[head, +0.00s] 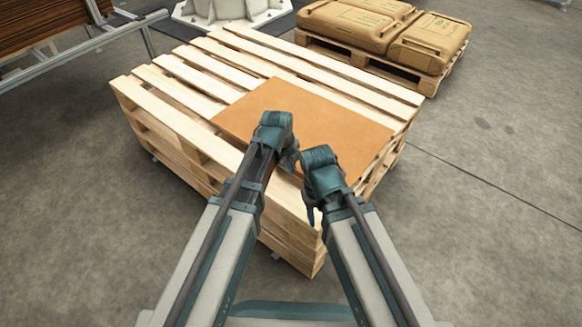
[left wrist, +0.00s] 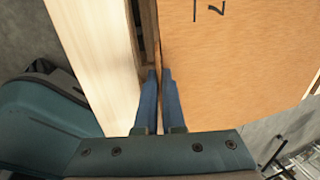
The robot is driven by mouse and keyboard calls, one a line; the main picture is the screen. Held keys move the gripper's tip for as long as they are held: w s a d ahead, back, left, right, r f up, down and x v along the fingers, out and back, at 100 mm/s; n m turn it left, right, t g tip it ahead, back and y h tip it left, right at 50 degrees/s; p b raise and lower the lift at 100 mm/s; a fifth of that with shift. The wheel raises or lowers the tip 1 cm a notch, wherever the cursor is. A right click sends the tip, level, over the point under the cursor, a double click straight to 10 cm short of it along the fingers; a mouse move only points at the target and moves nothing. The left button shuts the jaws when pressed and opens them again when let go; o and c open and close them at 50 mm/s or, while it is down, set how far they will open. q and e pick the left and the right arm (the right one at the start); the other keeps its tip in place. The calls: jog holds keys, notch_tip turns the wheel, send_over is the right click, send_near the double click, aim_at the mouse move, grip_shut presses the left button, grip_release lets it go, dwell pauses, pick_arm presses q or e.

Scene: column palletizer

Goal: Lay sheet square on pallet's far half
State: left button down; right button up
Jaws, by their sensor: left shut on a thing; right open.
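The brown sheet (head: 330,120) lies over the near right part of the slatted pallet top (head: 180,92) in the head view. Bare slats show beyond it and to its left. My left gripper (head: 287,158) is at the sheet's near edge. In the left wrist view its two blue fingers (left wrist: 160,95) are close together on the edge of the sheet (left wrist: 235,60), which bears dark marks. A pale slat runs along the left there. My right gripper (head: 312,205) is lower, near the pallet's near side, open. The arms hide part of the sheet's near edge, and whether it lies fully flat cannot be told.
A second pallet (head: 425,82) with brown sacks (head: 350,22) stands behind at the right. A metal rack (head: 80,45) with brown sheets is at the far left. A white base (head: 225,10) stands behind the pallet. Grey floor is clear at right.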

pick_arm(q)
jog(key=shift+f+b, duration=0.55)
jog(key=shift+b, duration=0.05)
pick_arm(e)
jog(key=shift+f, duration=0.6)
pick_arm(q)
jog(key=c, duration=0.9)
grip_release()
jog(key=shift+c, duration=0.2)
jog(key=p+v, duration=0.3)
jog(key=w+d+p+v, duration=0.1)
jog(key=p+v, duration=0.3)
jog(key=w+p+v, duration=0.1)
jog(key=p+v, duration=0.2)
jog(key=shift+d+r+p, duration=0.2)
jog(key=shift+r+p, duration=0.1)
jog(key=shift+r, duration=0.15)
jog(key=w+a+r+n+p, duration=0.1)
jog(key=a+r+n+p, duration=0.1)
jog(key=r+p, duration=0.4)
jog(key=w+a+r+n+y+p, duration=0.1)
jog(key=w+a+r+n+p, duration=0.1)
jog(key=a+r+p, duration=0.2)
jog(key=w+a+r+n+p, duration=0.2)
jog(key=r+p, duration=0.8)
jog(key=shift+a+r+p, duration=0.2)
jog(key=shift+a+p, duration=0.1)
jog(key=shift+a, duration=0.1)
pick_arm(e)
notch_tip(320, 180, up, 31)
